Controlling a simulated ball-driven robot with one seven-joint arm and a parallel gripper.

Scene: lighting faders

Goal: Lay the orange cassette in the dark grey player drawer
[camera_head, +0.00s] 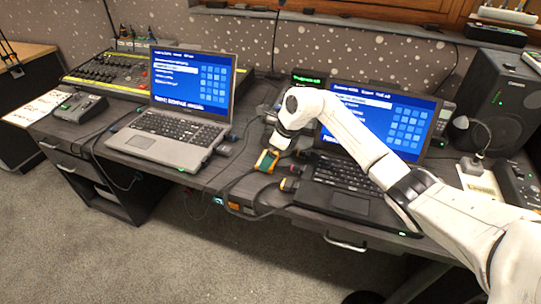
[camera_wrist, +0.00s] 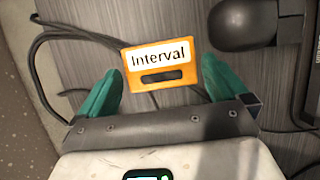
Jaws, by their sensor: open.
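The orange cassette (camera_wrist: 158,78) lies on the grey wood desk, its white label reading "Interval" facing up. It sits between the two teal fingers of my gripper (camera_wrist: 162,68), which are open, with a gap on each side. In the head view my gripper (camera_head: 267,158) points down at the desk between the two laptops. Only a bit of orange shows there among the fingers. I cannot pick out the dark grey player drawer with certainty. A dark unit with an orange patch (camera_head: 241,208) is at the desk's front edge below my gripper.
An open grey laptop (camera_head: 170,145) stands left of my gripper. A black laptop (camera_head: 345,204) stands right, partly behind my arm. Dark cables (camera_wrist: 40,85) run beside the cassette. A black rounded object (camera_wrist: 243,24) lies close to its right. A speaker (camera_head: 497,100) stands at far right.

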